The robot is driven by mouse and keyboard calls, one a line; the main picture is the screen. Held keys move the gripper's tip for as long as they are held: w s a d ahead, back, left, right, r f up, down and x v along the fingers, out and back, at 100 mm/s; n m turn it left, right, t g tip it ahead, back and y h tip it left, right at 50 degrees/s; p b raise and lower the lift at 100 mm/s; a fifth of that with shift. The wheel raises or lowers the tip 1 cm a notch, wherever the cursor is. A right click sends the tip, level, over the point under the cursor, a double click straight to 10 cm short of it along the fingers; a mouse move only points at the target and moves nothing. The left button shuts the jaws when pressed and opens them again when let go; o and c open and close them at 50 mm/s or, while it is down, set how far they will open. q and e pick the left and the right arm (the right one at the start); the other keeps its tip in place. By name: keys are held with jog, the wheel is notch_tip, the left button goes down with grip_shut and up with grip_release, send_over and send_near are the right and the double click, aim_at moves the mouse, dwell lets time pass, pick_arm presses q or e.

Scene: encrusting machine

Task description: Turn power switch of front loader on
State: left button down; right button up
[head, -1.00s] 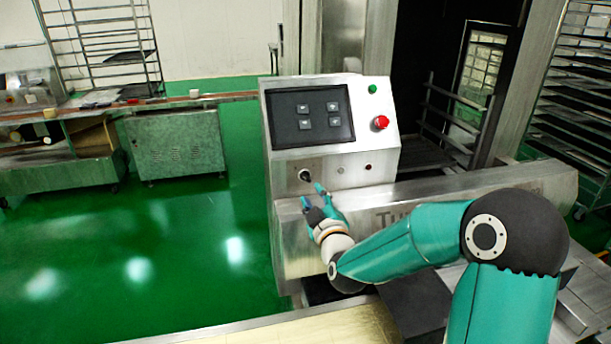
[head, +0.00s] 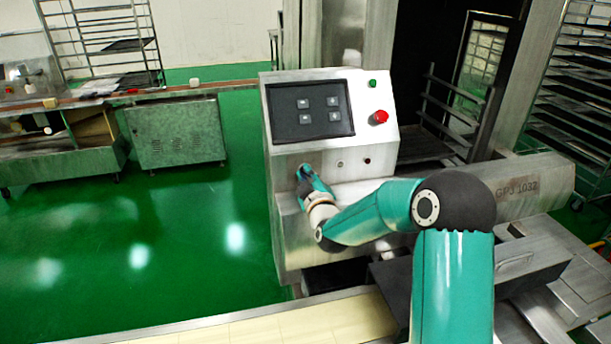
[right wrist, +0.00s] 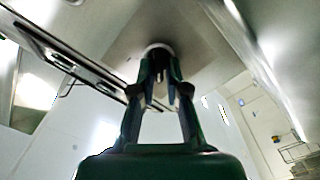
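The front loader's slanted metal control panel (head: 374,95) stands in the middle of the head view. Its power switch, a dark round knob low on the left of the panel, is mostly hidden there behind my right gripper (head: 303,174). In the right wrist view the power switch (right wrist: 158,47) shows as a dark knob with a pale rim. My right gripper (right wrist: 160,66) has its fingertips on either side of the knob, close together, and looks shut on it. Which way the knob points is hidden. My left gripper is not in view.
A dark display (head: 308,110) with several buttons is on the panel. A red button (head: 376,117) and a green button (head: 373,83) are to its right. A metal beam (head: 535,185) runs right, behind my right arm. Green floor is open to the left.

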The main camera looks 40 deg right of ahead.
grip_shut()
jog(key=shift+f+m+b, duration=0.2)
jog(key=shift+m+b, duration=0.1)
jog(key=shift+b, duration=0.55)
jog(key=m+b, duration=0.5)
jog(key=b, duration=0.4)
jog(key=shift+f, duration=0.15)
jog(key=m+b, duration=0.6)
jog(key=shift+s+d+m+b, duration=0.1)
jog(key=shift+d+m+b, duration=0.1)
jog(key=shift+m+b, duration=1.1)
jog(key=shift+m, duration=0.3)
jog(key=shift+d+m+b, duration=0.15)
jog(key=shift+m+b, duration=0.7)
jog(key=shift+m, duration=0.65)
